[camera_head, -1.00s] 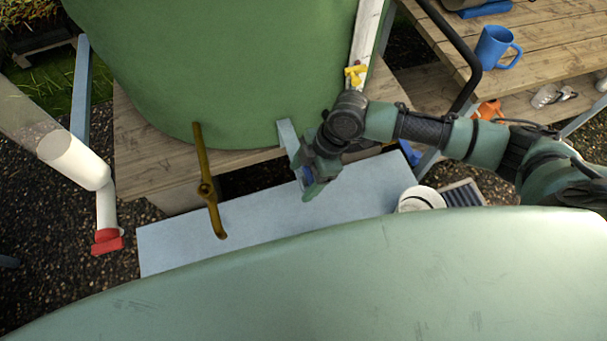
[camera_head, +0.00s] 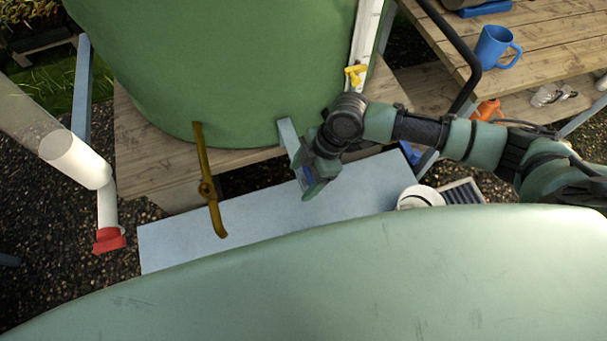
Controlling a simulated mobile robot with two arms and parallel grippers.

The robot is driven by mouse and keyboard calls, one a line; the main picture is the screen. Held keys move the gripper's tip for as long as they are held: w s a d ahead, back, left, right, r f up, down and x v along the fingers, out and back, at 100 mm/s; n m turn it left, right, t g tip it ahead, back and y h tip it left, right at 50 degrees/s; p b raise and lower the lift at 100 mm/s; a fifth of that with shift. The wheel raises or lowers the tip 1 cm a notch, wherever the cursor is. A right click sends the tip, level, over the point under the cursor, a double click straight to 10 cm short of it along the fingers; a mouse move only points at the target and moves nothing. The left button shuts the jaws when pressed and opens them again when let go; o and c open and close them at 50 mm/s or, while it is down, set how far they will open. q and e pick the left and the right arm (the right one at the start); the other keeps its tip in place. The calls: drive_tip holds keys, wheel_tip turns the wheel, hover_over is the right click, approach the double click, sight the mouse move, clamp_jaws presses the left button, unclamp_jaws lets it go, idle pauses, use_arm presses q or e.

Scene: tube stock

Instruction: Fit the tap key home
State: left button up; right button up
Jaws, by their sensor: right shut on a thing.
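A brass bar with a round hub at its middle (camera_head: 206,188) stands out in front of the green barrel (camera_head: 215,60); I cannot tell whether it is the tap or its key. My right gripper (camera_head: 309,189) is to the right of it, clearly apart, pointing down over the pale blue shelf (camera_head: 185,240). Its fingers are close together on something mostly hidden by them; a little blue shows there, and I cannot tell its shape. My left gripper is not in view.
A pale blue upright (camera_head: 288,132) stands just behind my right gripper. A white pipe with a red end (camera_head: 109,240) is at the left. A yellow tap (camera_head: 355,75) is on the white strip. A blue mug (camera_head: 495,46) stands on the wooden table.

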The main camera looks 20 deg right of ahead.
idle(0.4)
drive_tip(key=o, duration=1.5)
drive_tip(key=v, duration=0.7)
drive_tip(key=shift+d+r+b, duration=0.2)
drive_tip(key=shift+r+b, duration=0.1)
drive_tip(key=shift+r, duration=0.1)
